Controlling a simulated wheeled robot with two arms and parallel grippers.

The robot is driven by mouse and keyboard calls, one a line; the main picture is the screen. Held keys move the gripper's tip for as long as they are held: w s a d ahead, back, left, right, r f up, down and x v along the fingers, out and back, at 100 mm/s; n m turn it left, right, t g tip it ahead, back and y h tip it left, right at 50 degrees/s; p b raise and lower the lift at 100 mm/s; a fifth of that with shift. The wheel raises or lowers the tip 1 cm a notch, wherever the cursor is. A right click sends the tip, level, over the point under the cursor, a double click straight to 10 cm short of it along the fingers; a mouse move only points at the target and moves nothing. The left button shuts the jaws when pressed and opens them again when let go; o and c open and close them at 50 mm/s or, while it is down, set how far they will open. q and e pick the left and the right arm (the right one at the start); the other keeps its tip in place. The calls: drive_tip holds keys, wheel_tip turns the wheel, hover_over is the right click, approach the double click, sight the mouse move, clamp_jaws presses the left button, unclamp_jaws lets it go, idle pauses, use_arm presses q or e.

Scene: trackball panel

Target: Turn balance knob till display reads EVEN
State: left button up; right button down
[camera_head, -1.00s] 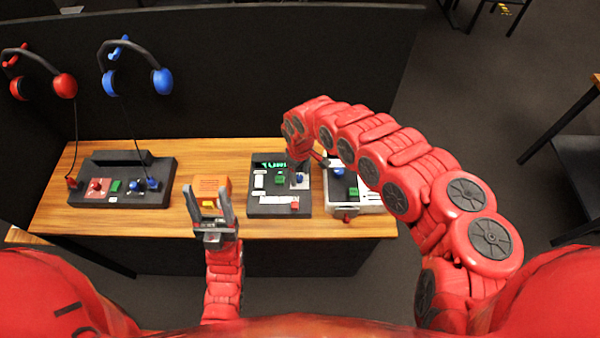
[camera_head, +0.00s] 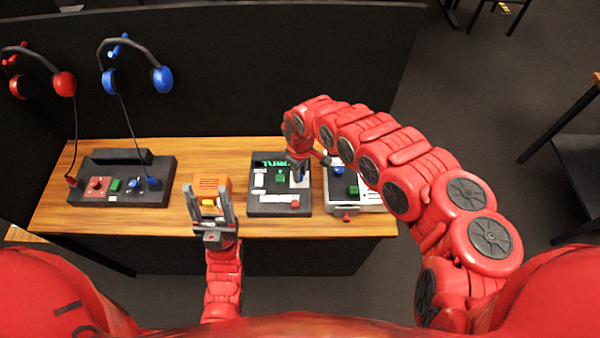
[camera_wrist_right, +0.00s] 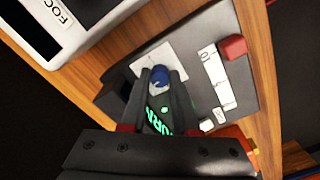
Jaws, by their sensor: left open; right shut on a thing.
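In the right wrist view the display (camera_wrist_right: 158,120) shows green letters that look like TURN; the rest is covered. My right gripper (camera_head: 300,172) points down at the panel's right side. In the right wrist view its fingers are shut on a blue knob (camera_wrist_right: 160,76) on a white plate (camera_wrist_right: 172,58). My left gripper (camera_head: 208,203) is open, its fingers in front of an orange box (camera_head: 211,182).
The panel also carries a green button (camera_head: 280,177) and a white strip with a red cap (camera_head: 294,203). A white-framed device (camera_head: 345,207) stands close on the right. A black console (camera_head: 122,180) and hanging headphones (camera_head: 135,65) are on the left.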

drive_tip(key=shift+d+f+n+b, duration=0.1)
drive_tip(key=shift+f+n+b, duration=0.15)
drive_tip(key=shift+n, duration=0.25)
drive_tip(key=shift+r+n+b, duration=0.25)
drive_tip(key=shift+n+b, duration=0.05)
drive_tip(key=shift+n, duration=0.6)
drive_tip(key=c, duration=0.7)
unclamp_jaws()
drive_tip(key=shift+o, duration=0.2)
drive_tip(key=shift+r, duration=0.15)
